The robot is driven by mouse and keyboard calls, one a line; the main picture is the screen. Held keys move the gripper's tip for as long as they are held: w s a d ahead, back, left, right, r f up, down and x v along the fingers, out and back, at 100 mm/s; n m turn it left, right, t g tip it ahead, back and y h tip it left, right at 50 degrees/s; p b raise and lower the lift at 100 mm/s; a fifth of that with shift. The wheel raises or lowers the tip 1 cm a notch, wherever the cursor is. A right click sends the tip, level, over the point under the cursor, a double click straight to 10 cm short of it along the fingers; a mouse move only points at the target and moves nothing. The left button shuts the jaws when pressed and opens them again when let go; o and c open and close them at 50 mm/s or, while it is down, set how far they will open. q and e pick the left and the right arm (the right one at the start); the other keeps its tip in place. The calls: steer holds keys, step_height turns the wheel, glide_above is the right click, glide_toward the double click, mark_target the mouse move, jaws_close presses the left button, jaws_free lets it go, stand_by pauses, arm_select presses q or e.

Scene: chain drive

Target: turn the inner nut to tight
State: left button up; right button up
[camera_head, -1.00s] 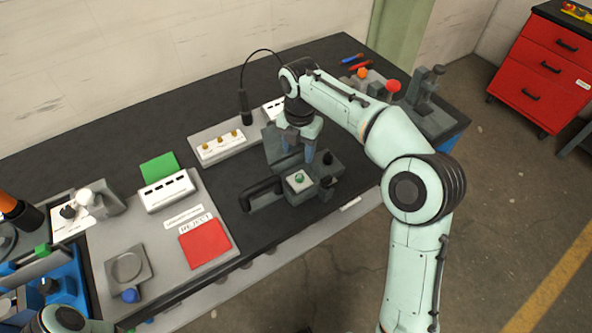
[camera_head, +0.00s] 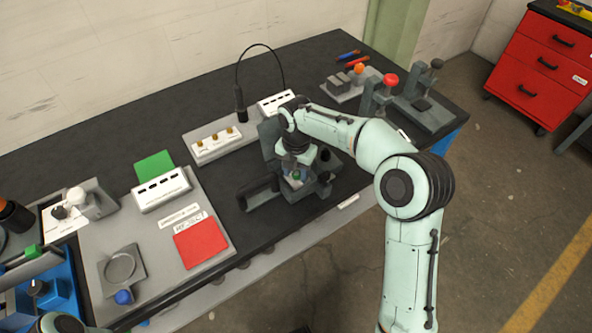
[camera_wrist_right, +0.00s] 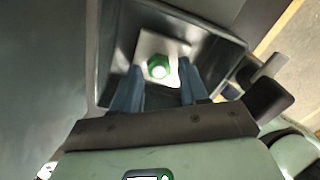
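A small green nut-like part (camera_head: 296,175) sits on a pale square plate in the grey fixture (camera_head: 262,200) at the bench's front edge. In the right wrist view, the green part (camera_wrist_right: 158,67) shows with a whitish middle on the pale plate (camera_wrist_right: 150,46). My right gripper (camera_head: 293,177) is over the fixture, pointing down. In the right wrist view, its two blue fingers (camera_wrist_right: 160,88) are apart with nothing between them, and the green part appears just beyond the tips. Whether they touch it cannot be told. My left gripper is out of view; only a piece of my left arm shows.
A dark handle lies at the fixture's left side. A red pad (camera_head: 202,244) and a green pad (camera_head: 155,166) lie on the grey board to the left. A thin lamp-like stalk (camera_head: 240,100) stands behind. Red and orange knobs (camera_head: 390,80) stand at the right.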

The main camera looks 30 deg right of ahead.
jaws_close()
